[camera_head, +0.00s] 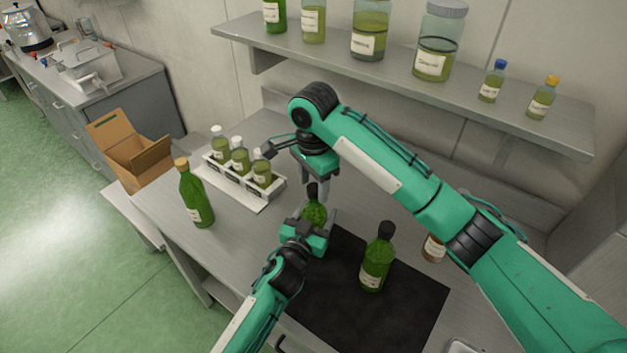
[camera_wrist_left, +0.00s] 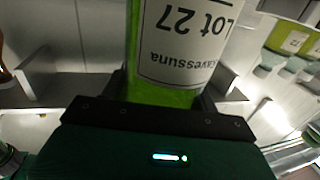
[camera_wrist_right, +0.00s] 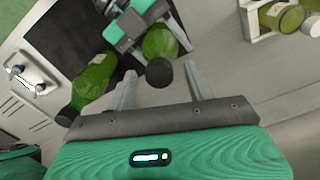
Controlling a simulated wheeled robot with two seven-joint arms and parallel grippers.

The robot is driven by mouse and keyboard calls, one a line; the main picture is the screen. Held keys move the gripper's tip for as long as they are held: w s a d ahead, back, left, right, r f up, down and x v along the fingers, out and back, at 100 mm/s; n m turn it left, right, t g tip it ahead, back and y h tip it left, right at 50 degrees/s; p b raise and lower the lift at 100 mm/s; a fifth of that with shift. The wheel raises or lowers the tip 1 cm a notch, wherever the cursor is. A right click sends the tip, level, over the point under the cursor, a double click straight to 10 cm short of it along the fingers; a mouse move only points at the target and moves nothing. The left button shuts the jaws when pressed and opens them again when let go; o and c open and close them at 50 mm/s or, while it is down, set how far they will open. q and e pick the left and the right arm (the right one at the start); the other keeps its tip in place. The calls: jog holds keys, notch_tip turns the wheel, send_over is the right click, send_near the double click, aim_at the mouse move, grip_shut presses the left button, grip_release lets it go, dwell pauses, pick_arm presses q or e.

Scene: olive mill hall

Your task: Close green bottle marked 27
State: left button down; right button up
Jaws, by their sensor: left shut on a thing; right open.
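The green bottle marked Lot 27 (camera_head: 315,214) stands over the dark mat. Its label (camera_wrist_left: 185,45) shows upside down in the left wrist view. My left gripper (camera_head: 316,222) is shut on the bottle's body. A black cap (camera_wrist_right: 158,73) is at the bottle's top; how tight it sits cannot be told. My right gripper (camera_head: 314,190) is open above the bottle, its fingers on either side of the cap, apparently apart from it. Another green bottle with a black top (camera_head: 376,264) stands on the mat to the right.
A green bottle with a tan top (camera_head: 196,199) stands at the left, near a white rack (camera_head: 217,180) of small bottles and an open cardboard box (camera_head: 140,165). A brown bottle (camera_head: 433,248) is partly behind my right arm. A shelf (camera_head: 395,68) with jars hangs above.

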pick_arm(q)
jog(key=shift+f, duration=0.1)
pick_arm(e)
notch_tip(320, 180, up, 12)
dwell(0.5)
pick_arm(q)
jog(key=shift+c, duration=1.5)
grip_release()
pick_arm(e)
notch_tip(320, 180, down, 4)
jog(key=b, duration=0.3)
jog(key=shift+r, duration=0.2)
jog(key=shift+f+b, duration=0.15)
jog(key=shift+b, duration=0.25)
pick_arm(q)
jog(key=v, duration=1.4)
